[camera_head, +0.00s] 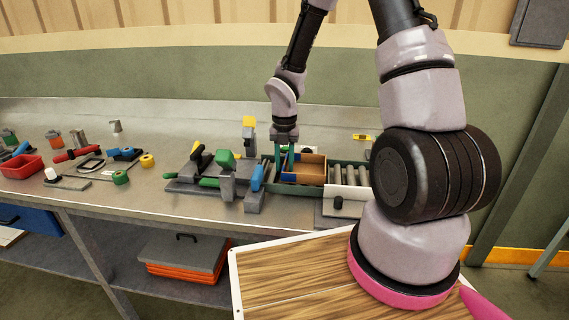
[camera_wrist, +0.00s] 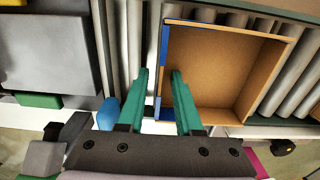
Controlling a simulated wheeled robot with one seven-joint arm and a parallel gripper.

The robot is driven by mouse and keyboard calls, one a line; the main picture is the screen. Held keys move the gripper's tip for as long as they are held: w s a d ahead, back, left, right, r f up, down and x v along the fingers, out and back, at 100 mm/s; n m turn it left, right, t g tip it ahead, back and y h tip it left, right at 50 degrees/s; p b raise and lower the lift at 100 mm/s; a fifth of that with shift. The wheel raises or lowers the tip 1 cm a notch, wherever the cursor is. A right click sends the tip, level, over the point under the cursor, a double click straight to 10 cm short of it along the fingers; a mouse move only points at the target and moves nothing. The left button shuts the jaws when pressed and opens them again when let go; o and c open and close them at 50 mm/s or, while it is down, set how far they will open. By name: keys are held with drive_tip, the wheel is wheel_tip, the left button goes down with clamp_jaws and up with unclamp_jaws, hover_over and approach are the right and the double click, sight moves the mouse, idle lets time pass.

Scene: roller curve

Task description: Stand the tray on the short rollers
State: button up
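The tray (camera_head: 310,166) is an open brown box with blue patches along its left side. It lies flat on the roller conveyor, and the wrist view shows its empty floor (camera_wrist: 215,70). My gripper (camera_head: 285,160) is at the tray's left wall. In the wrist view the two teal fingers (camera_wrist: 160,72) stand apart, one outside the wall and one over the inside, with a gap showing between them. Rollers (camera_head: 350,174) show right of the tray, and narrower-looking rollers (camera_wrist: 122,45) lie to its left in the wrist view. I cannot tell for certain which are the short ones.
A green side rail (camera_head: 334,160) runs behind the rollers. Left of the conveyor stand grey fixtures with a blue handle (camera_head: 257,177) and a green block (camera_head: 226,158). A black knob (camera_head: 338,202) is in front. A red bin (camera_head: 22,167) and several small parts lie farther left.

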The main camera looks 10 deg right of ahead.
wheel_tip(320, 180, up, 20)
drive_tip(key=s+d+m+t, duration=0.2)
drive_tip(key=s+d+m, duration=0.1)
drive_tip(key=m, duration=0.6)
drive_tip(key=s+d+r+m+t+y, duration=0.1)
drive_tip(key=s+r+m+t, duration=0.1)
drive_tip(key=s+r+m, duration=0.5)
drive_tip(key=s+d+r+m+t+y, duration=0.1)
drive_tip(key=s+r+m+t, duration=0.2)
drive_tip(key=s+r+m, duration=0.5)
drive_tip(key=shift+d+r+m, duration=0.35)
drive_tip(key=shift+d+m, duration=0.05)
drive_tip(key=shift+m, duration=5.5)
